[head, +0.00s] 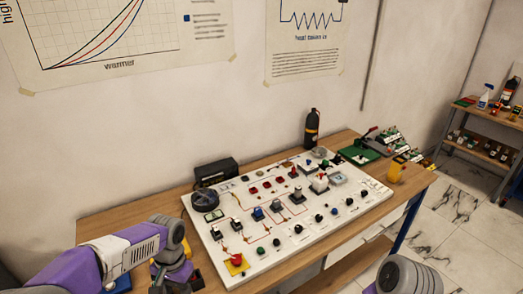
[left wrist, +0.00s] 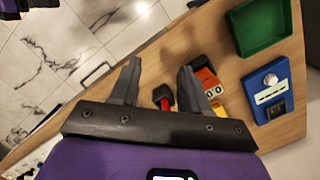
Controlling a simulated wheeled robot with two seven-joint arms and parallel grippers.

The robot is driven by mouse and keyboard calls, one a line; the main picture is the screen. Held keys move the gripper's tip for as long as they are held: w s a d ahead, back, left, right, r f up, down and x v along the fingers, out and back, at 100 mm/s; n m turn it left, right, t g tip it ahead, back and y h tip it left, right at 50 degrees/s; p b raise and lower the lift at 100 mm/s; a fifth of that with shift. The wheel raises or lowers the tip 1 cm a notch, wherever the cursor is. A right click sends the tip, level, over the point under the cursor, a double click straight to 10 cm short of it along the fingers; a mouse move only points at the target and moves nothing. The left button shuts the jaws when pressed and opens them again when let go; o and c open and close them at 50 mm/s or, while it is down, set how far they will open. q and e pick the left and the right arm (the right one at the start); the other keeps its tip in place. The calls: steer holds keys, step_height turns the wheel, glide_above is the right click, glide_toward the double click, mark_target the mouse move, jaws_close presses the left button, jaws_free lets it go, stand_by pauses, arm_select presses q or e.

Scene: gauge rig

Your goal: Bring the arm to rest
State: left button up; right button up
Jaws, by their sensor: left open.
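My left arm (head: 125,250) comes in from the left in the head view, purple and grey, over the table's front left. It bends down at a grey joint, and its fingers are not clear there. In the left wrist view my left gripper (left wrist: 158,68) is open, its two dark fingers apart above the wooden table (left wrist: 150,65). A small red and black item (left wrist: 163,97) and an orange device with a digit display (left wrist: 209,88) show near the right finger. I cannot tell whether they touch it.
A white panel (head: 290,235) with knobs and switches covers much of the table. A black box (head: 215,172) and dark bottle (head: 312,128) stand behind it. The left wrist view shows a green tray (left wrist: 296,40) and blue box (left wrist: 290,92). A shelf (head: 480,150) stands right.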

arm_select(q)
steer(key=w+d+f+h, duration=0.15)
steer(key=d+f, duration=0.25)
steer(key=f, duration=0.6)
steer(key=s+d+f+n+t+h+b, duration=0.1)
steer(key=s+d+f, duration=0.3)
steer(key=f, duration=0.6)
steer(key=s+d+f+n+t+h+b, duration=0.1)
steer(key=s+d+f+n, duration=0.3)
steer(key=s+f, duration=0.5)
step_height(320, 180, down, 2)
steer(key=shift+s+d+f+h, duration=0.15)
steer(key=shift+s+h, duration=0.1)
steer(key=shift+h, duration=0.3)
arm_select(e)
steer(key=shift+w+f, duration=0.2)
steer(key=shift+f, duration=0.35)
steer(key=shift+w+f, duration=0.15)
steer(key=shift+f, duration=0.4)
